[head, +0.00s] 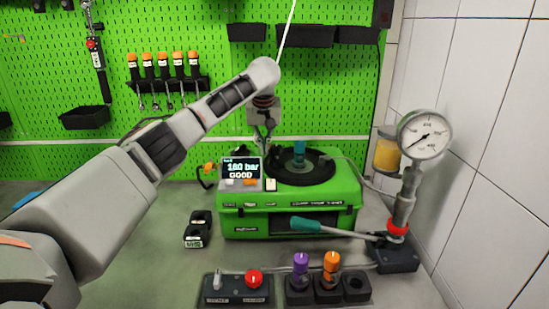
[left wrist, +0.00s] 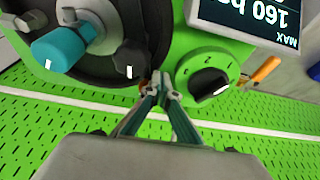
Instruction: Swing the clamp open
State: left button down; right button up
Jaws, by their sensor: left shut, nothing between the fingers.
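The green test bench (head: 290,222) stands on the counter with a dark round plate (head: 318,170) on top. A teal cylinder (head: 299,149) stands on the plate; it also shows in the left wrist view (left wrist: 62,46). A black knob-like piece (left wrist: 130,58) with a white mark sits at the plate's rim, close to my fingers; I cannot tell whether it is the clamp. My left gripper (head: 265,153) is over the bench, between the display and the plate. Its fingertips (left wrist: 160,92) are shut and empty, beside the black piece. My right gripper is out of view.
The display (head: 240,171) reads 160 bar, GOOD. A black dial (left wrist: 210,84) sits close to the left fingers. Purple and orange valves (head: 330,265) stand in front.

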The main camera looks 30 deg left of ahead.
pick_arm(q)
jog(key=shift+w+d, duration=0.15)
jog(key=shift+r, duration=0.15)
jog(key=shift+s+a+r, duration=0.25)
jog(key=shift+s+r, duration=0.05)
jog(key=shift+r, duration=0.1)
notch_tip(320, 180, up, 8)
dwell(1.1)
jog(key=shift+d+f, duration=0.1)
dwell(0.3)
